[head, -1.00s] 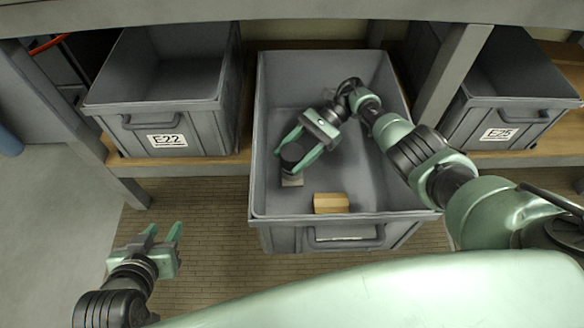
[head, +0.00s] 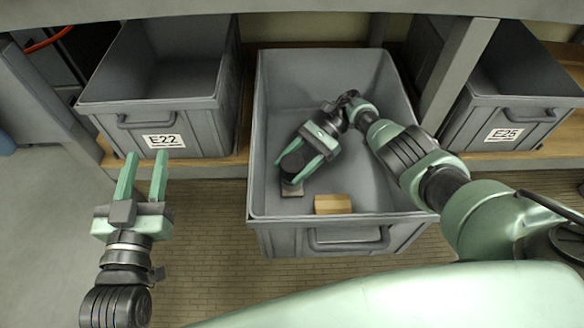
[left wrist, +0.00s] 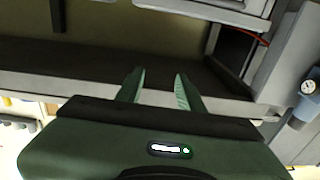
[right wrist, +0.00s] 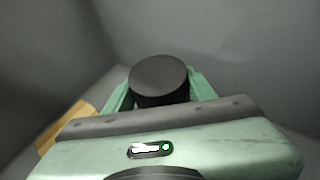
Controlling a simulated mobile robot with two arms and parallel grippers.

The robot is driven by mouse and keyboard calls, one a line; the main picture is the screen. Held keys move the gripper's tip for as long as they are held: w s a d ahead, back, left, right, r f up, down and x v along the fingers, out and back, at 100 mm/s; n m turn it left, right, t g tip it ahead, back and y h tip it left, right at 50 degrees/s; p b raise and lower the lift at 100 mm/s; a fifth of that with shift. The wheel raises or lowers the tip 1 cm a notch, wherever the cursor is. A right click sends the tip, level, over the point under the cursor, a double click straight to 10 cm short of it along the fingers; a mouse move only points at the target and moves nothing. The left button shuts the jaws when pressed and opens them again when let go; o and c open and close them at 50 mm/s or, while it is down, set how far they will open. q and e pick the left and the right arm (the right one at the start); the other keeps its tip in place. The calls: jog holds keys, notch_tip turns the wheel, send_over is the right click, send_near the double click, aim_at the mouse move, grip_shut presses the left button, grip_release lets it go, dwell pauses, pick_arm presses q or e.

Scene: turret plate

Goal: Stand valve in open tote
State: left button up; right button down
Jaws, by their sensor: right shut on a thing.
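The open tote (head: 330,228) is a grey pulled-out bin in the middle of the head view. The valve (head: 292,163), with a round black top and a small pale square foot, is inside it at the left, looking about upright. My right gripper (head: 304,172) reaches into the tote and is shut on the valve. In the right wrist view the black top (right wrist: 159,78) stands between the fingers. Whether the foot touches the tote floor is hard to tell. My left gripper (head: 146,162) is open and empty, outside the tote to its left.
A wooden block (head: 332,204) lies in the tote near its front wall, right of the valve. Grey bins labelled E22 (head: 120,103) and E25 (head: 520,97) stand on the shelf at either side. A shelf post (head: 458,75) rises right of the tote. The tote's far part is bare.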

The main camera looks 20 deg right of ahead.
pick_arm(q)
jog(key=shift+r, duration=0.15)
pick_arm(e)
jog(key=shift+f, duration=0.15)
jog(key=c, duration=0.5)
grip_release()
pick_arm(q)
notch_tip(320, 180, up, 2)
jog(key=shift+d+r+t, duration=0.15)
jog(key=shift+t, duration=0.55)
